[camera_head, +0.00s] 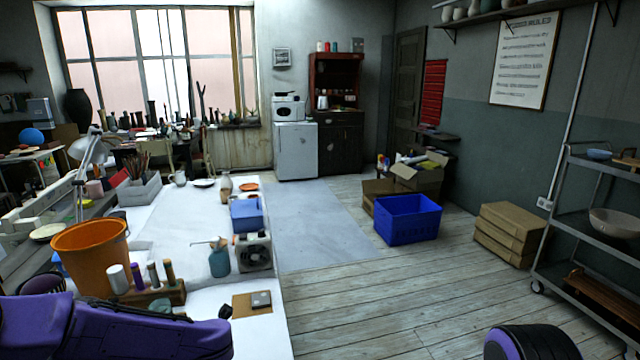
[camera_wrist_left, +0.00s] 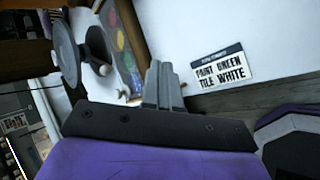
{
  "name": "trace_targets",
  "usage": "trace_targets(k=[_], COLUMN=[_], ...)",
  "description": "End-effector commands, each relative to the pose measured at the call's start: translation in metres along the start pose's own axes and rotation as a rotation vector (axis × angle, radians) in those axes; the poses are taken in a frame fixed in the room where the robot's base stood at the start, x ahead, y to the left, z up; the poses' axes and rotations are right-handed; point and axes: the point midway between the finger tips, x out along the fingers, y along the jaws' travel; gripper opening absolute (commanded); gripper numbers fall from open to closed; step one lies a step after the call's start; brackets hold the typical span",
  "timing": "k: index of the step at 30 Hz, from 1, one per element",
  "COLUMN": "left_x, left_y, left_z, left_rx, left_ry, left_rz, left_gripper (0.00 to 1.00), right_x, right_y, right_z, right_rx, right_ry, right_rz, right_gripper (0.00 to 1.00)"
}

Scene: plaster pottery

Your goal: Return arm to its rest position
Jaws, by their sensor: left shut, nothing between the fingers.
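My left arm (camera_head: 110,325) is purple and comes in low from the left in the head view, over the near end of the white worktable (camera_head: 200,225). My left gripper (camera_wrist_left: 162,75) shows in the left wrist view as two grey fingers pressed together. The fingers are shut and empty. I cannot clearly make out the fingers in the head view. My right gripper is not in view.
An orange bucket (camera_head: 90,252), a wooden rack of bottles (camera_head: 155,294), a teal bottle (camera_head: 219,262) and a small fan (camera_head: 254,255) stand near my left arm. A blue crate (camera_head: 407,219) is on the floor. A sign (camera_wrist_left: 222,70) shows in the wrist view.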

Motion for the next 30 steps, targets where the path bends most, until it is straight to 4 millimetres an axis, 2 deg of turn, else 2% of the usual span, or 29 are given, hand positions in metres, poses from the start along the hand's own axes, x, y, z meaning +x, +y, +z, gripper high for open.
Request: trace_targets(k=[1,3,5,6,8,9,11,13,15,18,21,30], left_x=[0.009,0.019,0.024,0.026,0.027,0.026,0.023,0.017,0.01,0.004,0.003,0.002], left_y=[-0.026,-0.064,-0.097,-0.117,-0.146,-0.164,-0.188,-0.21,-0.224,-0.23,-0.233,-0.238], left_z=[-0.014,-0.036,-0.06,-0.078,-0.108,-0.13,-0.166,-0.21,-0.252,-0.297,-0.321,-0.325], left_rx=[0.211,0.529,0.794,0.954,1.179,1.318,1.511,1.7,1.838,1.956,2.021,2.024], left_ry=[-0.033,-0.09,-0.141,-0.173,-0.22,-0.252,-0.298,-0.345,-0.375,-0.368,-0.346,-0.348], left_rz=[0.027,0.057,0.067,0.066,0.052,0.035,-0.001,-0.057,-0.12,-0.193,-0.232,-0.246], left_gripper=[0.0,0.0,0.0,0.0,0.0,0.0,0.0,0.0,0.0,0.0,0.0,0.0], right_x=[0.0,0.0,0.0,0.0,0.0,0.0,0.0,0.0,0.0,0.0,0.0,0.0], right_y=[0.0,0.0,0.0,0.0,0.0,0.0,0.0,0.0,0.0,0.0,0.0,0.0], right_z=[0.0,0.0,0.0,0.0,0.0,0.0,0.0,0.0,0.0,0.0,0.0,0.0], right_rx=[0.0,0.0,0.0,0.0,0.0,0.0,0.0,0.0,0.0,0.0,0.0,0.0], right_ry=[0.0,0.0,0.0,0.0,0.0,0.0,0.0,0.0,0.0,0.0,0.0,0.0], right_rz=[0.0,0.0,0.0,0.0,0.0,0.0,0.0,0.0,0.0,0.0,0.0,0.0], right_gripper=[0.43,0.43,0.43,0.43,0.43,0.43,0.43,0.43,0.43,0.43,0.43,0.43])
